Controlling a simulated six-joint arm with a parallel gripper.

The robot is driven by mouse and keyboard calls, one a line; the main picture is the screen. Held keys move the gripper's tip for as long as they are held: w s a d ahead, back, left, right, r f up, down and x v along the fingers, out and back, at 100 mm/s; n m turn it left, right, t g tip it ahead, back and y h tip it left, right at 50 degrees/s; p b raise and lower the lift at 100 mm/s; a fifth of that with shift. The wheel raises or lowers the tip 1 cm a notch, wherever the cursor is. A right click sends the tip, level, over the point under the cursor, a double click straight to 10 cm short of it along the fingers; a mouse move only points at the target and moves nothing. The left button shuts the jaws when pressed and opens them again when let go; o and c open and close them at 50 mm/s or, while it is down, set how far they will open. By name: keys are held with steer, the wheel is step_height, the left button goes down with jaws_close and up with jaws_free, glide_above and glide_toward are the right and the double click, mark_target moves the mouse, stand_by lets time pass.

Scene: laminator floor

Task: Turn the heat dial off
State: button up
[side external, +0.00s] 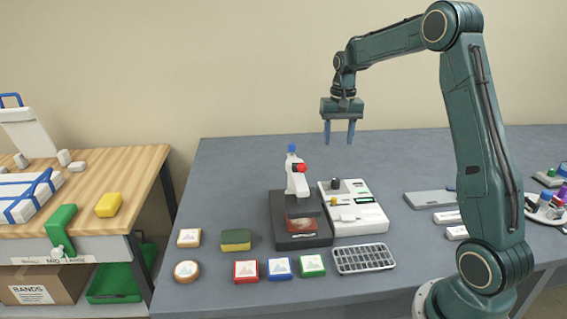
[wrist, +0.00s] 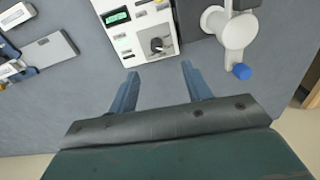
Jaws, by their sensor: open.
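The heat dial appears to be the dark round knob (side external: 335,183) at the back left of a white control unit (side external: 372,216). In the wrist view the dial (wrist: 157,45) shows a pale bar across its face and sits near the edge of the unit (wrist: 119,40) closest to my fingers. Its markings are too small to read. My gripper (side external: 339,136) is open and empty, pointing down, well above the table behind the unit. In the wrist view the fingertips (wrist: 160,72) are apart, and the dial lies just beyond the gap, untouched.
A white press with a blue-tipped lever (side external: 296,178) stands on a black base left of the unit. A metal grid rack (side external: 364,258), a sponge (side external: 236,239) and several coloured tiles lie in front. A grey plate (side external: 430,199) lies right. The table behind is clear.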

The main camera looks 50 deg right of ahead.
mark_target(336, 179)
steer(key=shift+w+d+f, duration=0.2)
steer(key=shift+d+f, duration=0.65)
steer(key=shift+d, duration=0.1)
step_height(336, 179, down, 14)
steer(key=shift+r, duration=0.1)
stand_by(0.3)
steer(key=c, duration=1)
steer(key=shift+o, duration=0.2)
